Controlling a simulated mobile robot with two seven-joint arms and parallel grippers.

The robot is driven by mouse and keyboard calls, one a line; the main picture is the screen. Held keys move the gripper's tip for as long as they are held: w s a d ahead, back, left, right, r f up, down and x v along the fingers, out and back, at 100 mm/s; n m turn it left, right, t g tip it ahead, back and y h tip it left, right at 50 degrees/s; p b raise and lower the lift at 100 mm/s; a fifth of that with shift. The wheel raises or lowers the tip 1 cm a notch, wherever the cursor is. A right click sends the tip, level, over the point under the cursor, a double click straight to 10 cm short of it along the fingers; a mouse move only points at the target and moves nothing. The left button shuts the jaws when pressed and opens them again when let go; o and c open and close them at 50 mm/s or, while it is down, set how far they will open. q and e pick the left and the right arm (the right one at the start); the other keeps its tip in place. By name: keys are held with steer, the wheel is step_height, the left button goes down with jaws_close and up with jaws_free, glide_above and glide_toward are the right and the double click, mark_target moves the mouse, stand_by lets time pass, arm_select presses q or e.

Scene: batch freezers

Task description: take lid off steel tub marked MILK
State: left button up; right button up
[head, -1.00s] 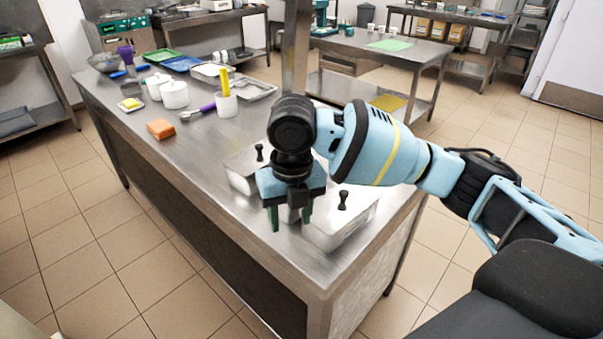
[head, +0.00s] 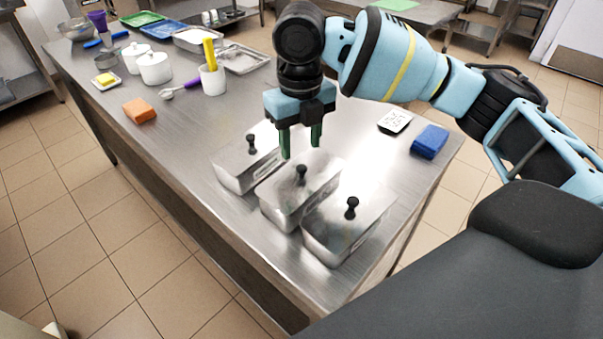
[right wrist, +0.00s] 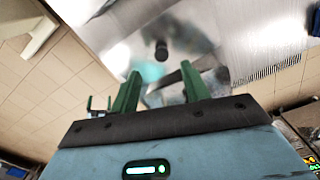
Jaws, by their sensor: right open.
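Three lidded steel tubs stand in a row on the steel table: a left tub (head: 230,178), a middle tub (head: 274,211) and a right tub (head: 330,245). Each lid has a black knob. I cannot read any MILK marking on them. My right gripper (head: 301,150) points down, open and empty, with its green fingertips above the knob (head: 301,173) of the middle tub. In the right wrist view, a black knob (right wrist: 161,50) shows just beyond and between the open fingers (right wrist: 160,70). My left gripper is out of view.
An orange block (head: 139,111), white pots (head: 155,68) and a cup with a yellow handle (head: 212,80) stand on the left. The table's front middle is clear.

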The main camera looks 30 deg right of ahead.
mark_target(301, 167)
steer(key=shift+w+f, duration=0.1)
steer(key=shift+f, duration=0.65)
step_height(301, 167, down, 5)
steer(key=shift+d, duration=0.15)
jaws_close()
steer(key=shift+r, duration=0.1)
steer(key=shift+r, duration=0.8)
steer(key=shift+s+a+r, duration=0.15)
steer(key=shift+a+r, duration=0.05)
steer(key=shift+r, duration=0.3)
steer(key=shift+s+a+r, duration=0.1)
steer(key=shift+a+r, duration=0.1)
steer(key=shift+r, duration=0.25)
steer(key=s+a+r, duration=0.1)
steer(key=s+a, duration=0.7)
steer(key=a, duration=0.4)
steer(key=shift+s+a+r, duration=0.15)
steer(key=shift+s+a, duration=0.1)
